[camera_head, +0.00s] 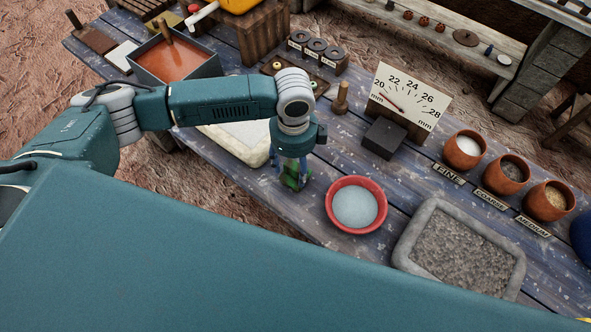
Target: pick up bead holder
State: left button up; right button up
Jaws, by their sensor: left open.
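My left arm reaches in from the left, and my left gripper (291,182) points down at the table just left of the red bowl. It is open. A small green thing (292,177) shows between or right behind its fingers; I cannot tell whether this is the bead holder or whether the fingers touch it. A wooden rack (298,73) with small beads stands farther back, partly hidden by my arm. My right gripper is not in view.
A red bowl of pale liquid (355,204) is close on the right. A grey stone tray (460,249), a dark block (383,138), a dial gauge (411,95) and three clay pots (507,175) stand farther right. A pale slab (232,139) lies left behind the gripper.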

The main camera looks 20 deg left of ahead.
pick_arm(q)
jog(key=shift+f, duration=0.75)
grip_shut()
jog(key=shift+r, duration=0.1)
notch_tip(320, 180, up, 20)
jog(key=b, duration=0.3)
jog(key=c, duration=0.6)
grip_release()
jog(key=shift+c, duration=0.2)
jog(key=c, duration=0.5)
